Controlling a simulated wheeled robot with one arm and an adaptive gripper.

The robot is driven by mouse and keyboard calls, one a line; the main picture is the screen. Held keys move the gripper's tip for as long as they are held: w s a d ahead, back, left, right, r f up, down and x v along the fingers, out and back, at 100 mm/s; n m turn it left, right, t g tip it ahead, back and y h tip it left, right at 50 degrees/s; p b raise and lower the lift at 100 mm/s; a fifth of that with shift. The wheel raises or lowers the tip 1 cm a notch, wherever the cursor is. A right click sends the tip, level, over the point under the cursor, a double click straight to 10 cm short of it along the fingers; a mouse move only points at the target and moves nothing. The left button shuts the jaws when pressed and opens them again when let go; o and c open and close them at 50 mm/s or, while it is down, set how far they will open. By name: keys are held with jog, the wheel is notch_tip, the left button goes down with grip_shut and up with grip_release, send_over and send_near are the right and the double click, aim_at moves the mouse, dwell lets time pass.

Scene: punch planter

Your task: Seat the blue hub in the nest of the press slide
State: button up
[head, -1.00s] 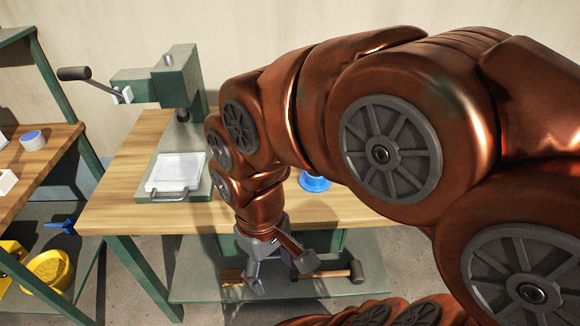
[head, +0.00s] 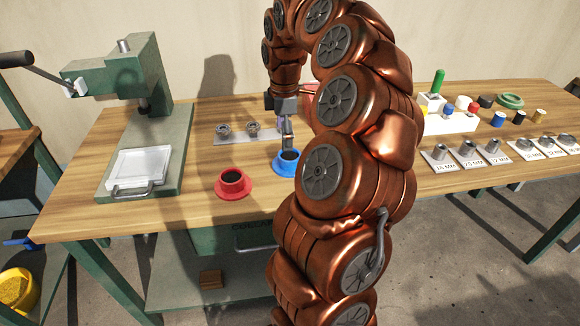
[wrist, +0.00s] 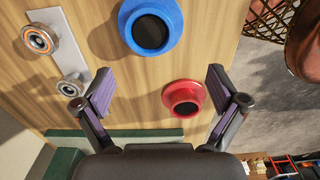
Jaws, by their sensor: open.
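In the wrist view the blue hub (wrist: 174,18) shows at the top, past my fingertips. My gripper (head: 288,140) points down over or close by the hub; the exact gap is hard to tell. In the wrist view my gripper (wrist: 160,88) is open, its two fingers wide apart and holding nothing. The press slide (head: 140,168) is a pale square plate with a front handle, on the green press's base at the left.
A red hub (head: 232,184) stands just left of the blue hub; it also shows in the wrist view (wrist: 184,98). Two bearings lie on a grey plate (head: 238,138) behind. The green press (head: 140,80) stands left. Labelled parts and a white block (head: 448,122) fill the right side.

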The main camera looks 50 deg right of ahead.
aim_at(290, 156)
jog(key=shift+s+d+f, duration=0.1)
jog(key=shift+d+f, duration=0.2)
jog(key=shift+d, duration=0.25)
jog(key=shift+s+d+f, duration=0.1)
jog(key=shift+d+f, duration=0.15)
jog(key=shift+d, duration=0.25)
jog(key=shift+f, duration=0.3)
jog(key=shift+w+f+p, duration=0.2)
jog(key=shift+f+p, duration=0.6)
jog(key=shift+f, duration=2.7)
grip_shut()
